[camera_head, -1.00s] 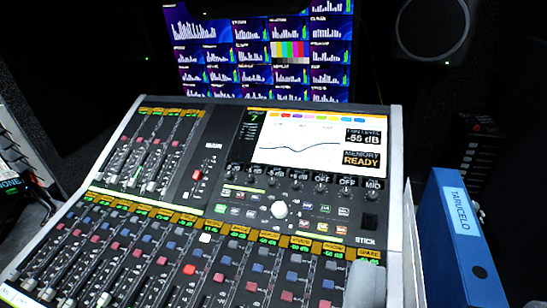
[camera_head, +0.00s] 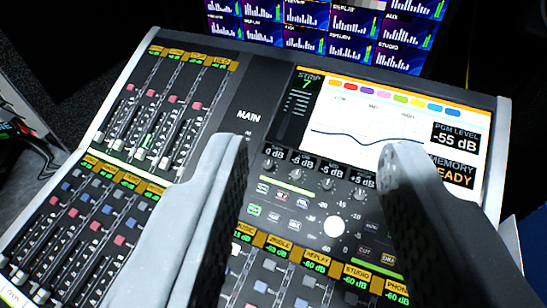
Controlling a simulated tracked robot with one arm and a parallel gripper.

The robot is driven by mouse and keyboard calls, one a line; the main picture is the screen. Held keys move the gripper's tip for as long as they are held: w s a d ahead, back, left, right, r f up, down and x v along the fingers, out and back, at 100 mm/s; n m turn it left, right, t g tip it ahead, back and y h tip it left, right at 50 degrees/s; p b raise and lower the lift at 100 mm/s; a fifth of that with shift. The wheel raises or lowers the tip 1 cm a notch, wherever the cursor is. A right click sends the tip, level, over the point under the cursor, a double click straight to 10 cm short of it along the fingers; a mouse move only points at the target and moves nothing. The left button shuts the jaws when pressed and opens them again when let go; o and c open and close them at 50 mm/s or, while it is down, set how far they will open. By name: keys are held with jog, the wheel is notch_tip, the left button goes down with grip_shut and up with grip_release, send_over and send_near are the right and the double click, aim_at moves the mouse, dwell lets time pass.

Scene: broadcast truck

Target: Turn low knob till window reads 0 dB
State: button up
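My gripper (camera_head: 318,150) is open and empty, its two grey fingers spread over the mixing console, apart from the knobs. A row of small dark knobs lies between the fingers, below the screen. The leftmost knob (camera_head: 268,165) has a small window (camera_head: 274,153) above it that seems to read 0 dB. The windows to its right seem to read about -5 dB, and the far one (camera_head: 362,181) +5 dB. The labels are too small to tell which knob is the low one. A larger white knob (camera_head: 335,227) sits below the row.
The console screen (camera_head: 370,115) shows a curve, with PGM LEVEL -55 dB at its right; my right finger partly covers the MEMORY box. Faders (camera_head: 150,110) fill the left side. Monitor panels (camera_head: 330,30) stand behind. Small lit buttons lie around the white knob.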

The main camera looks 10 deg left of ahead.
jog(key=m+g+h+p, duration=0.1)
jog(key=m+g+p, duration=0.3)
jog(key=g+p, duration=1.5)
send_over(297, 174)
jog(key=s+a+p, duration=0.2)
jog(key=s+p, duration=0.3)
jog(key=p, duration=0.3)
notch_tip(297, 174, down, 19)
jog(key=t, duration=0.8)
jog(key=x, duration=1.3)
jog(key=shift+s+d, duration=0.2)
jog(key=shift+d, duration=0.15)
